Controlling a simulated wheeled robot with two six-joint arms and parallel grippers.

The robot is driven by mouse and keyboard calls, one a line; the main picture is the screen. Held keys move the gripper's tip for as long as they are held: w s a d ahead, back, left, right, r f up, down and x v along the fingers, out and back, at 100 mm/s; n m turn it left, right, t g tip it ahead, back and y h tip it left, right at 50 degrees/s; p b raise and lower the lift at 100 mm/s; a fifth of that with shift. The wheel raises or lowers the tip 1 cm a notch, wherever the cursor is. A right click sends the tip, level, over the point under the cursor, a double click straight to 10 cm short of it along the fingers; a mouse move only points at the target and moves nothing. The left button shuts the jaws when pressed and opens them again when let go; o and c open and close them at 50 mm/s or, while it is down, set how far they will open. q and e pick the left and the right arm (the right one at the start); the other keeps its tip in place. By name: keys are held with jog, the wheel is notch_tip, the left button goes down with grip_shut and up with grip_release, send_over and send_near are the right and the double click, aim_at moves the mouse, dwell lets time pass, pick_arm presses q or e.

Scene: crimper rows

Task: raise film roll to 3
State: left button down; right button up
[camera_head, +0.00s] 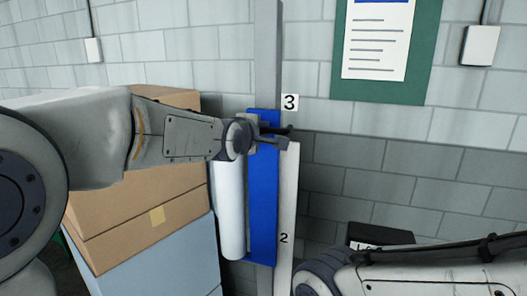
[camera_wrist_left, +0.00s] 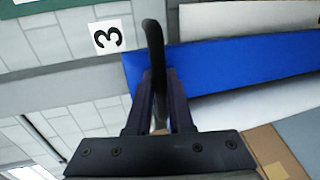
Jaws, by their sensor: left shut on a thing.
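The film roll (camera_head: 230,210) is a white upright cylinder beside a tall blue carriage (camera_head: 263,200) on a grey vertical post (camera_head: 268,50). The label 3 (camera_head: 290,102) is at the right of the post, about level with the carriage's top edge. My left gripper (camera_head: 275,138) is at the carriage's upper part, just below that label. In the left wrist view its fingers (camera_wrist_left: 158,90) are shut on a dark handle (camera_wrist_left: 154,45) in front of the blue carriage (camera_wrist_left: 220,65). The roll (camera_wrist_left: 250,104) runs alongside it there. My right gripper is out of view.
A white strip with the label 2 (camera_head: 284,238) stands right of the carriage. Stacked brown boxes (camera_head: 140,225) and a blue-grey box (camera_head: 165,262) are close on the left. A dark object (camera_head: 375,234) is partly hidden behind my right arm. A green board (camera_head: 428,50) hangs at upper right.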

pick_arm(q)
notch_tip(320, 180, up, 6)
jog(key=shift+p, duration=1.1)
jog(key=shift+r, duration=0.15)
jog(key=c, duration=0.8)
grip_release()
jog(key=shift+c, duration=0.2)
jog(key=shift+s+a, duration=0.15)
jog(key=shift+s, duration=0.25)
jog(key=p+v, duration=0.1)
jog(key=v, duration=0.8)
jog(key=shift+s, duration=0.25)
